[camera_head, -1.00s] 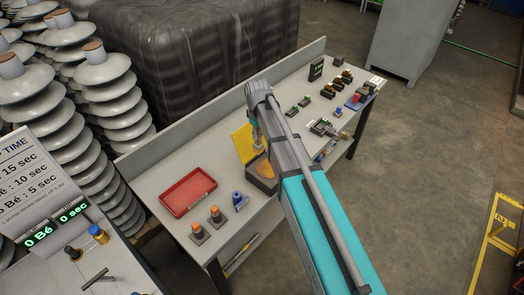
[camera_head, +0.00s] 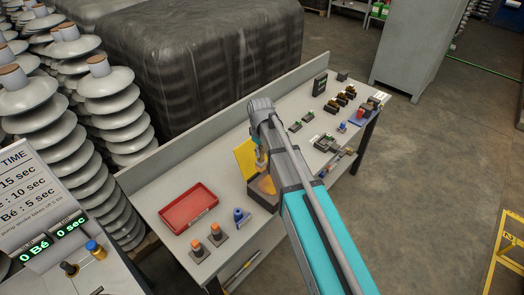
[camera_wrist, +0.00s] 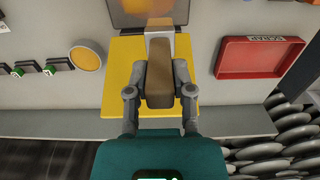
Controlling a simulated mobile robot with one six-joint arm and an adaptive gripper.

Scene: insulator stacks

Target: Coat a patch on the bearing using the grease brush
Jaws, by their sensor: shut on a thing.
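My gripper (camera_wrist: 160,72) is shut on the brown handle of the grease brush (camera_wrist: 160,90). The brush has a pale ferrule and orange-brown bristles, which point to the top of the wrist view. The bristles overlap a dark box (camera_wrist: 126,14) there; I cannot tell whether they touch it. In the head view my gripper (camera_head: 261,165) is low over this dark box (camera_head: 258,197), which has an orange patch inside. A round orange disc with a grey rim (camera_wrist: 87,58) lies left of the brush in the wrist view. No bearing can be clearly identified.
A red tray (camera_head: 189,207), orange-topped pieces (camera_head: 215,231) and a blue piece (camera_head: 239,216) are left of my arm. Several small parts crowd the bench's right. Insulator stacks (camera_head: 110,90) stand beyond the left end.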

